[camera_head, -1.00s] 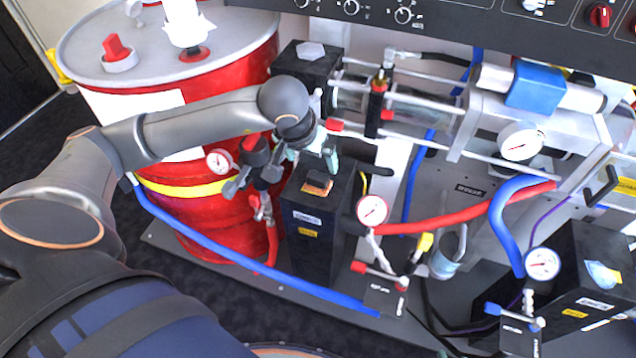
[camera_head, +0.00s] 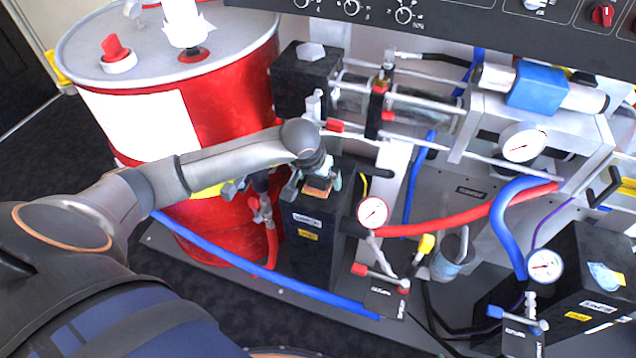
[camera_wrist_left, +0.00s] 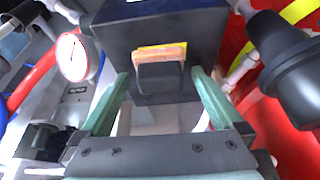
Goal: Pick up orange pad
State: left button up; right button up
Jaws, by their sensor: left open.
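The orange pad (camera_head: 318,186) lies on top of the black box (camera_head: 312,248) in the middle of the head view. In the left wrist view the pad (camera_wrist_left: 160,53) is a small orange-brown slab with a yellowish far edge, with a dark block just below it in the picture. My left gripper (camera_head: 315,183) is open over the box top, with its pale green fingers on either side of the pad. In the wrist view the pad shows between and just beyond the fingertips (camera_wrist_left: 160,74); I cannot tell whether they touch it. My right gripper is out of view.
A red drum (camera_head: 235,80) stands left of the box. A pressure gauge (camera_head: 372,211) and a red hose (camera_head: 450,225) are close on the right. A blue hose (camera_head: 230,258) runs low in front. Cylinders and rods (camera_head: 420,110) are behind.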

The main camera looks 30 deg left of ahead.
pick_arm(q)
jog(key=shift+c, duration=0.2)
jog(key=c, duration=1.3)
jog(key=shift+o, duration=0.2)
jog(key=shift+r, duration=0.2)
jog(key=shift+r, duration=0.3)
notch_tip(320, 180, up, 2)
jog(key=shift+r, duration=0.2)
jog(key=s+d+r, duration=0.6)
jog(key=d+r, duration=0.3)
jog(key=d, duration=0.3)
jog(key=shift+s+d+r+p, duration=0.2)
jog(key=shift+s+r+p, duration=0.05)
jog(key=shift+r+p, duration=0.1)
